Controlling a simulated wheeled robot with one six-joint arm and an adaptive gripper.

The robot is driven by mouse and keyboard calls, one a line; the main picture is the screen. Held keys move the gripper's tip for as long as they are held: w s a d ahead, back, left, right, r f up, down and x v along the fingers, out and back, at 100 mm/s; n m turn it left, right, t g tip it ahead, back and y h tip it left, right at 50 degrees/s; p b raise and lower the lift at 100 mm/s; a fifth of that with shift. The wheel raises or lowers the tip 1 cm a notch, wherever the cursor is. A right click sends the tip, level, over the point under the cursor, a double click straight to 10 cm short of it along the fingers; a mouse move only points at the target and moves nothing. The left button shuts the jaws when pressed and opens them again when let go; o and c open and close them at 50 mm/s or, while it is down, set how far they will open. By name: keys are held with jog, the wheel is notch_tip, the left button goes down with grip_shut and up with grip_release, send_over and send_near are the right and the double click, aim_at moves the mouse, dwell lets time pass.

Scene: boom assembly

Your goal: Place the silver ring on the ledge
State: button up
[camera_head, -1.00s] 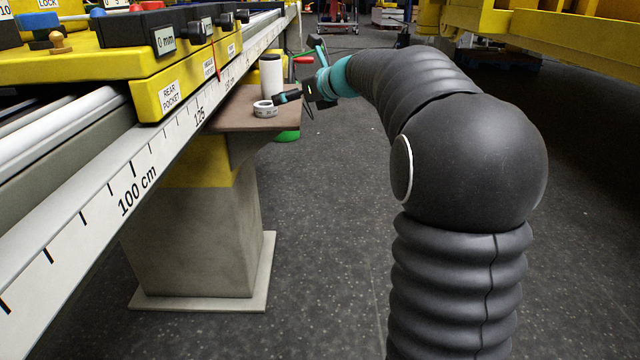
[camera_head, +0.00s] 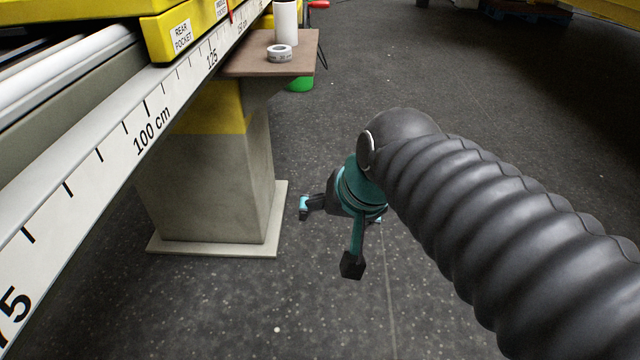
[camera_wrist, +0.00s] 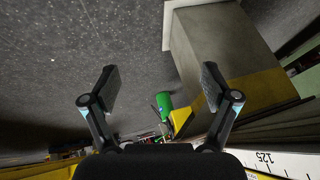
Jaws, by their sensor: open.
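My gripper (camera_head: 326,236) is below and in front of the ledge, well apart from the ring, over the floor beside the pedestal. In the wrist view my gripper's two fingers (camera_wrist: 158,88) are spread wide with nothing between them. The ring does not show in the wrist view.
A concrete pedestal (camera_head: 208,165) with a yellow band holds up the ledge. A scaled rail (camera_head: 110,160) runs along the left. A green object (camera_head: 300,84) shows under the ledge. The floor (camera_head: 450,110) at the right is open.

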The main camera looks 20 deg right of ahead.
jog(key=s+f+n, duration=0.1)
jog(key=s+d+f+n, duration=0.1)
jog(key=s, duration=0.1)
jog(key=s+f+n+h, duration=0.1)
jog(key=shift+s+d+f+n, duration=0.15)
jog(key=shift+s+d+n, duration=0.1)
jog(key=shift+n, duration=0.05)
